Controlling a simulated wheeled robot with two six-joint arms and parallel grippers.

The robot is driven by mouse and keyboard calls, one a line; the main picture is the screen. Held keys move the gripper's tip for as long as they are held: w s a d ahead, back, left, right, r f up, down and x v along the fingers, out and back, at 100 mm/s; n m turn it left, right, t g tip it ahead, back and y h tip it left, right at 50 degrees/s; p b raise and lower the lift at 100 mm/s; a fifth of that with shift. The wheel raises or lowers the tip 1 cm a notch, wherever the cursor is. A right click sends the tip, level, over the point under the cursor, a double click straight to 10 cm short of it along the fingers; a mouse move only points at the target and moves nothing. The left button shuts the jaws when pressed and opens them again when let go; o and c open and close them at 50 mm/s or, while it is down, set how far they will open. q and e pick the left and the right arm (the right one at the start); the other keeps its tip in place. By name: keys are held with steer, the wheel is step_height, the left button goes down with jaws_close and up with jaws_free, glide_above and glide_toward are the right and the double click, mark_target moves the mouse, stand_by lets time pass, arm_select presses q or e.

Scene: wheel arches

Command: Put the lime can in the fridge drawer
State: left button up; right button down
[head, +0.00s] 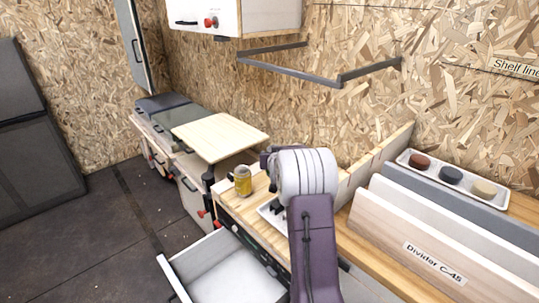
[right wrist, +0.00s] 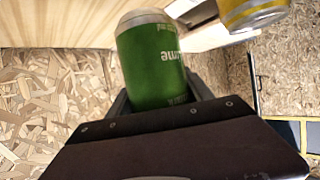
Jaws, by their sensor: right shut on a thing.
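The lime can (right wrist: 152,62) is green with a pale top and shows in the right wrist view. My right gripper (right wrist: 160,88) is shut on it, with a dark finger at each side. In the head view my right arm hides the can and most of the gripper over the worktop. The open drawer (head: 220,272), white inside and empty where I see it, is at the lower left of the head view, below the worktop and left of my arm. My left gripper is not in view.
A yellow can (head: 243,180) stands on the worktop left of my arm; it also shows in the right wrist view (right wrist: 254,14). A light tray is partly hidden behind my arm. Divider boards (head: 430,240) stand at the right. A grey wall bracket (head: 318,75) hangs above.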

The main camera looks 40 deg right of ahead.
steer(key=s+r, duration=0.1)
steer(key=s+a, duration=0.1)
steer(key=s+r, duration=0.1)
steer(key=shift+s+a+r, duration=0.25)
steer(key=shift+s+r, duration=0.05)
steer(key=shift+s, duration=0.1)
